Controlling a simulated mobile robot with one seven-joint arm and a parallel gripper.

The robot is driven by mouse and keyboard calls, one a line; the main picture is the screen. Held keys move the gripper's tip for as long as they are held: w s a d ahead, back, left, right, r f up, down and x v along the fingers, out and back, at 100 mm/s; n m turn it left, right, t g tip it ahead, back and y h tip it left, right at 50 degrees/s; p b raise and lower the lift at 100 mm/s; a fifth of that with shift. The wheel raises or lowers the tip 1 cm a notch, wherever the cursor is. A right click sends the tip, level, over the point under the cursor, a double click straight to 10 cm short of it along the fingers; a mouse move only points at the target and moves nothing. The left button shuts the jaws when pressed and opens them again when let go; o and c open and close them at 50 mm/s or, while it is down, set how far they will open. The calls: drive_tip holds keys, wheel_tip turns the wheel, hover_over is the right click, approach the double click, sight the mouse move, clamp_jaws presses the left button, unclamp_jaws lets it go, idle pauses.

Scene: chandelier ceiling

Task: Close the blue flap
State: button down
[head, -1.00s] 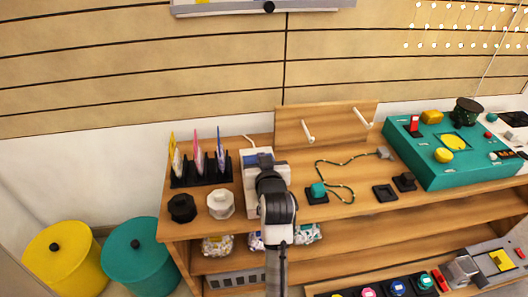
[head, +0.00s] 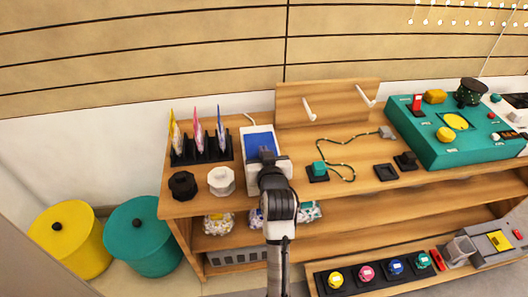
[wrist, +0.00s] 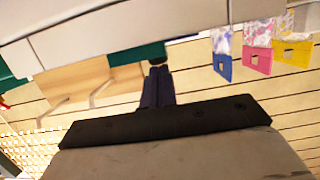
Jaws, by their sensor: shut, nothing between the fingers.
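The blue flap (head: 260,143) shows as a flat blue panel on top of a small white box (head: 285,166) near the back of the wooden bench. I cannot tell from this angle whether it is fully down. My arm reaches up from the front, its dark end overlapping the front of the box in the head view. That view hides my fingertips. In the wrist view my gripper (wrist: 158,72) shows two dark fingers together, with nothing between them. A pale edge crosses the top of the wrist view, and I cannot tell what it belongs to.
On the bench (head: 232,203), a black rack (head: 186,156) with colored packets stands left of the box. Black (head: 183,185) and white (head: 221,181) octagonal pieces sit in front of it.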

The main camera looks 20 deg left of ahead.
drive_tip(key=shift+f, duration=0.35)
